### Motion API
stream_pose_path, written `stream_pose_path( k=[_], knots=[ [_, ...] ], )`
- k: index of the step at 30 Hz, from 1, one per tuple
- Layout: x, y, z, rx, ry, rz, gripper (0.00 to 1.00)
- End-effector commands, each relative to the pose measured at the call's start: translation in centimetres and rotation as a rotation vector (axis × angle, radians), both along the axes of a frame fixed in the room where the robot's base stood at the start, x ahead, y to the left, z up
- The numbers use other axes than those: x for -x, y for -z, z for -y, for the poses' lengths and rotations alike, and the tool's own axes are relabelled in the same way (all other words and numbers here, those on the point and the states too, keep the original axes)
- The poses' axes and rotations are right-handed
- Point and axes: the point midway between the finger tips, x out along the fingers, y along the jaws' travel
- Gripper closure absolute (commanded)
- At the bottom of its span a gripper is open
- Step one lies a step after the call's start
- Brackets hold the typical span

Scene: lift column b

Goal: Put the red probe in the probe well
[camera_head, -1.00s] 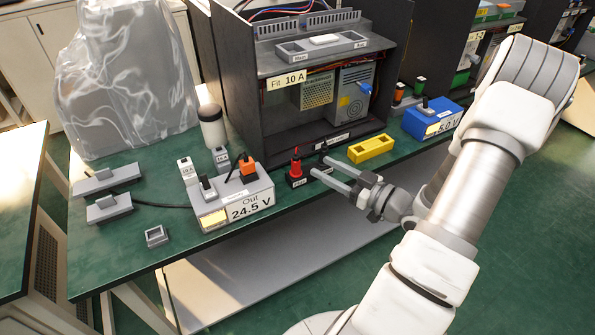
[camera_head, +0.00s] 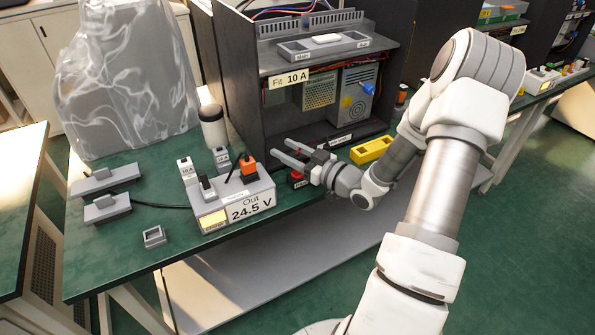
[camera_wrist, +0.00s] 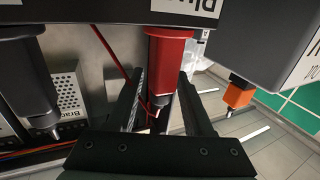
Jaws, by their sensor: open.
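In the head view only a red patch (camera_head: 297,174) shows below my gripper; the rest is hidden. My gripper (camera_head: 281,151) is open at the bench's front edge. In the wrist view its dark fingers (camera_wrist: 161,88) lie on either side of the red probe in the picture; contact cannot be told. A small grey open-topped box (camera_head: 154,228) sits at the front left; I cannot tell if it is the probe well.
A black probe (camera_wrist: 28,75) is at the left of the wrist view. The power unit (camera_head: 264,203) reading 24.5 V, with an orange plug (camera_head: 247,165), stands left of my gripper. A yellow block (camera_head: 358,154) is to the right. The black cabinet (camera_head: 232,70) rises behind.

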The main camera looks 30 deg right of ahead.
Motion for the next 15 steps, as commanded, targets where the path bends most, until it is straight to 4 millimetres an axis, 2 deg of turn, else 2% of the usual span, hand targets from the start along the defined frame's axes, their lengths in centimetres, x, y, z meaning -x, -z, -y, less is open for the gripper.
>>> stream_pose_path(
  k=[5,13,15],
  knots=[
    [0.02,-0.01,0.03,0.0,0.001,0.0,0.51],
    [0.04,0.0,0.05,0.0,0.001,-0.001,0.99],
    [0.05,0.0,0.06,0.0,0.001,-0.001,1.0]
  ],
)
